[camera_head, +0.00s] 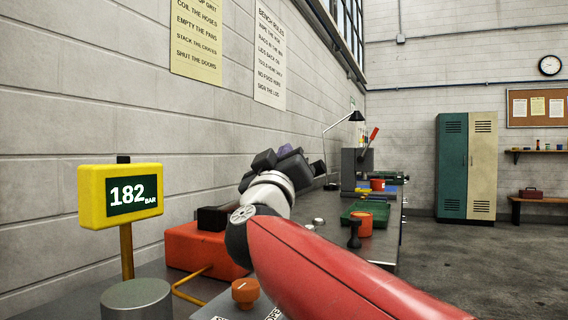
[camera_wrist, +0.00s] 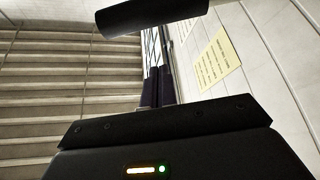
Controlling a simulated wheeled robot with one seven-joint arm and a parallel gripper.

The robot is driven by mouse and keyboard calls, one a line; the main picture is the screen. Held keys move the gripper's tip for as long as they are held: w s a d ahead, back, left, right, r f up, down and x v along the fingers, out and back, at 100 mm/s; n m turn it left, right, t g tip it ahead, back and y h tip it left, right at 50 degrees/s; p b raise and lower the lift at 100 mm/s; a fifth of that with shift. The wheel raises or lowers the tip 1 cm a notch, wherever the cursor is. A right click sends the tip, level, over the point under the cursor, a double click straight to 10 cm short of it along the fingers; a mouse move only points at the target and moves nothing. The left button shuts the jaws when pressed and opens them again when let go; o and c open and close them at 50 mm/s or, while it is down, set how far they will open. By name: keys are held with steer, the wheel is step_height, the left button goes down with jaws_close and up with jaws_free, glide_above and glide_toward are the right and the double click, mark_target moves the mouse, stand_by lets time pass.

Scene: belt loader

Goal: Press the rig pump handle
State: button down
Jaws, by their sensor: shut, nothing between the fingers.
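My gripper (camera_head: 286,151) is shut and empty, raised in front of the block wall in the head view. Its closed dark fingers (camera_wrist: 156,88) show in the middle of the wrist view. A black cylindrical bar (camera_wrist: 150,12) crosses the top of the wrist view, apart from the fingers; it looks like a handle grip, but I cannot tell for sure. In the head view an orange box (camera_head: 194,247) with a dark block (camera_head: 214,218) on top sits left of and below my gripper. A yellow gauge display (camera_head: 119,194) reads 182 BAR. No pump handle shows clearly in the head view.
An orange knob (camera_head: 245,291) and a grey cylinder (camera_head: 137,299) are in front. Behind my arm, a bench holds a green tray (camera_head: 371,212), an orange cup (camera_head: 361,223) and a grey machine with a red-tipped lever (camera_head: 371,137). Floor at right (camera_head: 490,265) is clear.

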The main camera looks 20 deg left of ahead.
steer(key=shift+w+d+f+b, duration=0.35)
steer(key=shift+w+f, duration=0.25)
steer(key=shift+w, duration=0.15)
steer(key=shift+w+d+f+b, duration=0.35)
steer(key=shift+w+f, duration=0.25)
steer(key=shift+w, duration=0.15)
step_height(320, 180, down, 6)
steer(key=d+b, duration=0.2)
steer(key=b, duration=0.1)
steer(key=shift+f+b, duration=0.15)
steer(key=shift+b, duration=0.25)
steer(key=shift+s+d, duration=0.1)
